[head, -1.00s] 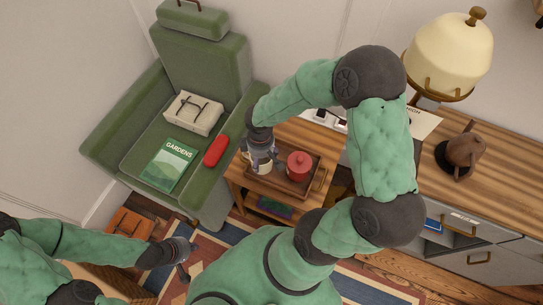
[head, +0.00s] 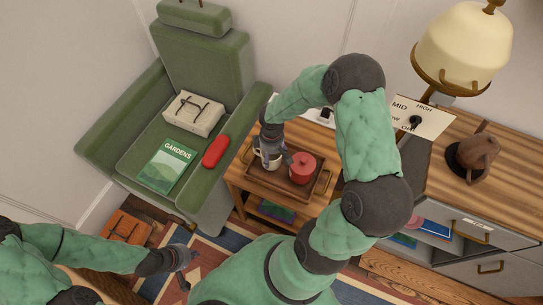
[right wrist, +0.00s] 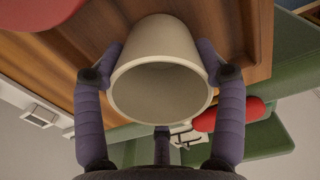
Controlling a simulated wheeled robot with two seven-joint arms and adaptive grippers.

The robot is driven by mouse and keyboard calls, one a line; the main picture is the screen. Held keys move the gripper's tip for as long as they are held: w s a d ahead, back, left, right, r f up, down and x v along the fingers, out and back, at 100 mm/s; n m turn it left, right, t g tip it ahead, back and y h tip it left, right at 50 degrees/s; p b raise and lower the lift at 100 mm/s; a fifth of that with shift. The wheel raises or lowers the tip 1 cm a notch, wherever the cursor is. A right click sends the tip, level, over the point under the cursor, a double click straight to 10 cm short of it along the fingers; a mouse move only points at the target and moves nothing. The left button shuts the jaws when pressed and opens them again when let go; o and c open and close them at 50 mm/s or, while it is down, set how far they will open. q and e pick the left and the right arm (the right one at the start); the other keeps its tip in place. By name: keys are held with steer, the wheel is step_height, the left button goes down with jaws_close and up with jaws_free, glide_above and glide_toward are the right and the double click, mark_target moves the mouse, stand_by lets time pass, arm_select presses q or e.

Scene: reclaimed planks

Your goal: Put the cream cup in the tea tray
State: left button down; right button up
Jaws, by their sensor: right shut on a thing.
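The cream cup (right wrist: 160,85) is held between the fingers of my right gripper (right wrist: 160,65), its open mouth facing the wrist camera. In the head view the cup (head: 271,162) shows partly behind my right gripper (head: 272,150), over the left part of the tea tray. The tea tray (head: 296,193) is brown wood with raised sides and brass handles, on a small wooden table. I cannot tell whether the cup touches the tray floor. My left gripper (head: 182,268) is low at the left, away from the tray; its fingers are too small to read.
A red lidded canister (head: 302,168) stands in the tray, right of the cup. A green armchair (head: 120,130) is left of the table, with a book, a red case and a cream bundle. A cabinet (head: 455,210) with a lamp and brown pot is at the right.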

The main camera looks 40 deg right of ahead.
steer(key=shift+r, duration=0.1)
steer(key=shift+f, duration=0.2)
steer(key=o, duration=1.4)
steer(key=shift+c, duration=0.2)
